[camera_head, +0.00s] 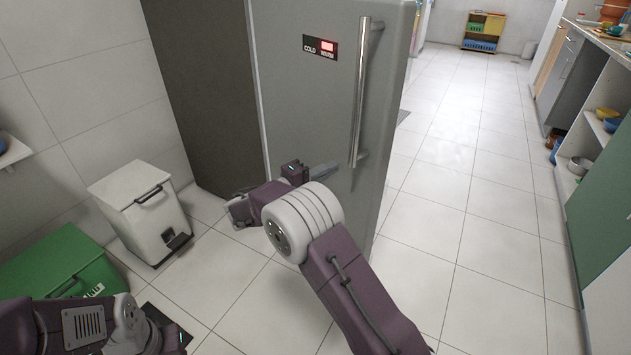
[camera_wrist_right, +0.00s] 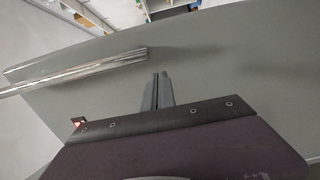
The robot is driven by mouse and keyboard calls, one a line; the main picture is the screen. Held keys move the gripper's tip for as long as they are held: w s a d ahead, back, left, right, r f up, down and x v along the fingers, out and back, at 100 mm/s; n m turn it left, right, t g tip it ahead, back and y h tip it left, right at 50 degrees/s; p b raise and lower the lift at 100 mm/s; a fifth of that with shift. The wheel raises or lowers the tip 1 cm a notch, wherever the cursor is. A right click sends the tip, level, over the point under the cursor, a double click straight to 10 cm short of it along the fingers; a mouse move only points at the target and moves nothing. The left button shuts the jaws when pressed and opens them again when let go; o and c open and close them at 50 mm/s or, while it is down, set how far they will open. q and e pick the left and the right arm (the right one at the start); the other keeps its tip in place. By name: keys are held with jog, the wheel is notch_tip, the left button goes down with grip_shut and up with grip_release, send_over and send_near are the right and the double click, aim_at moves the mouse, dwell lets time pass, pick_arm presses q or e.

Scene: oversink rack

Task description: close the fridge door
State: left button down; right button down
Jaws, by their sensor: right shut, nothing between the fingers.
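The grey fridge door (camera_head: 310,95) stands in the middle of the head view, with a long metal handle (camera_head: 361,95) near its right edge. A light strip shows past that edge; the door seems ajar, but how far is unclear. My right gripper (camera_head: 324,171) is shut and empty, in front of the door's face, below and left of the handle's lower end. In the right wrist view my shut fingers (camera_wrist_right: 158,78) point at the door face (camera_wrist_right: 230,60), beside the handle (camera_wrist_right: 75,70). Contact is unclear. My left arm shows at lower left; its fingers are not visible.
A white bin (camera_head: 145,215) and a green box (camera_head: 62,270) stand on the left. A cabinet with a green panel (camera_head: 605,200) and open shelves lines the right. The tiled floor (camera_head: 445,190) between door and cabinet is clear. A small wooden rack (camera_head: 484,30) stands far back.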

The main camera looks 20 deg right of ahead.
aim_at(347, 160)
jog(key=shift+b+x, duration=1)
jog(key=shift+x, duration=2.25)
